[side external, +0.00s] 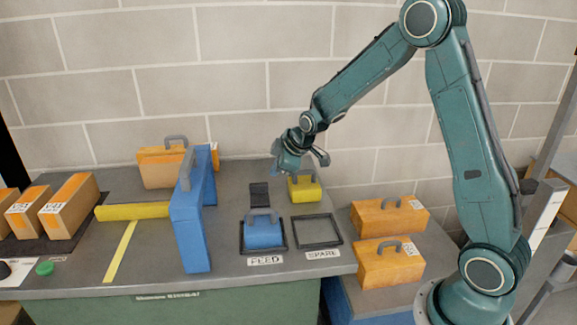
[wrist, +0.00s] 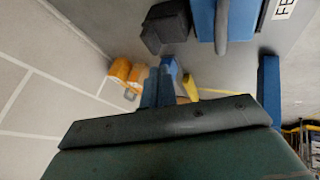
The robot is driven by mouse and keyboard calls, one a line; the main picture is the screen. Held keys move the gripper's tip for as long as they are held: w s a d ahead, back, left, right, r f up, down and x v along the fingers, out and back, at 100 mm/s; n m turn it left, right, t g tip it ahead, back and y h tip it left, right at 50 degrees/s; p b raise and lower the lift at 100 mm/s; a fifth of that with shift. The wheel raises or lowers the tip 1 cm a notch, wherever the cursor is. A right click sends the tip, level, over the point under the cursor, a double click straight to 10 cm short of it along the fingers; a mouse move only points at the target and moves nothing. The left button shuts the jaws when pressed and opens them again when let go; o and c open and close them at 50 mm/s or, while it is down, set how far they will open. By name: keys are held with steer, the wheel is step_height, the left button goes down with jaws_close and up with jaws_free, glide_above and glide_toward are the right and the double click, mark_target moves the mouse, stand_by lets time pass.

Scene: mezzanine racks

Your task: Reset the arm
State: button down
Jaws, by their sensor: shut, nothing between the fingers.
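My gripper (side external: 276,171) hangs in the air above the back of the grey table (side external: 75,275), up and left of the yellow block with a grey handle. It holds nothing. In the wrist view its blue fingers (wrist: 159,90) are together, and the dark gripper body fills the bottom of the picture. My arm reaches in from the right, bent high at the elbow.
A blue handled block (side external: 263,234) sits in the FEED frame; the SPARE frame (side external: 317,231) is empty. The yellow block (side external: 304,190) stands behind it. A tall blue gate (side external: 191,225) and yellow bar (side external: 132,211) stand left. Orange cases (side external: 390,262) lie right.

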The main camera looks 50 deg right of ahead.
steer(key=s+a+r+m, duration=0.2)
steer(key=s+a+r, duration=0.2)
steer(key=s+r, duration=0.3)
steer(key=s+a+r+m, duration=0.2)
steer(key=s+a+r, duration=0.1)
steer(key=s+r, duration=0.4)
steer(key=s+a+m+g, duration=0.1)
steer(key=s+a+m, duration=0.2)
steer(key=s, duration=1.6)
steer(key=shift+s+a+r+m+g+y, duration=0.2)
steer(key=shift+s+r+m+g+y, duration=0.1)
steer(key=shift+g+y, duration=0.1)
